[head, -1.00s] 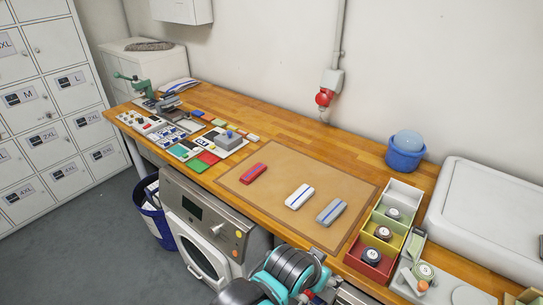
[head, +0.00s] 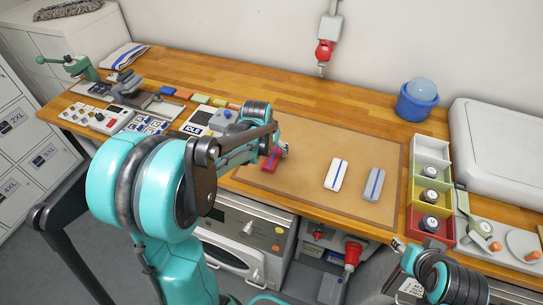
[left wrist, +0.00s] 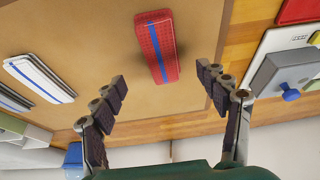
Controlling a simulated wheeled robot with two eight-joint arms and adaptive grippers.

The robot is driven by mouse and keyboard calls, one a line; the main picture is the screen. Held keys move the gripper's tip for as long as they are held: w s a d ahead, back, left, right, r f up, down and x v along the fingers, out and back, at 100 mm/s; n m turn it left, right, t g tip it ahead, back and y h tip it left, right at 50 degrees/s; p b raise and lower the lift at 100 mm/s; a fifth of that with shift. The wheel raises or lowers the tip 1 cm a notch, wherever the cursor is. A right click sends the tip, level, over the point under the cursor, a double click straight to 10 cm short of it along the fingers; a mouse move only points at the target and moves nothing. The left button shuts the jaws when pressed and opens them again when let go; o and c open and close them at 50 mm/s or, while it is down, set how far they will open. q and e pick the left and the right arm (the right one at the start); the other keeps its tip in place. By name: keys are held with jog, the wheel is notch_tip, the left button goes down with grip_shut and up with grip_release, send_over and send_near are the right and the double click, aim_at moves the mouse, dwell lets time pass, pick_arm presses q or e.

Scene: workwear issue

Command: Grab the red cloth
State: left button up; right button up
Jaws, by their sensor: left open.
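The red cloth (head: 270,161) is a folded red strip with a blue stripe, lying on the tan mat (head: 310,190). In the left wrist view the red cloth (left wrist: 157,47) lies beyond the fingertips, roughly centred between them. My left gripper (head: 276,148) is over the red cloth in the head view and partly hides it. In the left wrist view my left gripper (left wrist: 160,97) is open with nothing between its fingers. My right arm shows at the bottom right of the head view; its finger state is unclear.
A white folded cloth (head: 336,174) and a grey one (head: 374,184) lie right of the red one. Coloured bins (head: 446,150) stand further right, below a blue tub (head: 417,101). A grey device (left wrist: 283,75) stands close to the left gripper's right finger.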

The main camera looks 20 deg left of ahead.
aim_at(272, 155)
pick_arm(q)
jog(key=x, duration=0.2)
jog(key=b+x, duration=0.1)
jog(key=x, duration=0.1)
jog(key=b+x, duration=0.1)
jog(key=x, duration=0.1)
jog(key=shift+a, duration=0.3)
jog(key=shift+w+f+b, duration=0.3)
jog(key=shift+f, duration=0.15)
jog(key=shift+r, duration=0.1)
jog(key=c, duration=1.2)
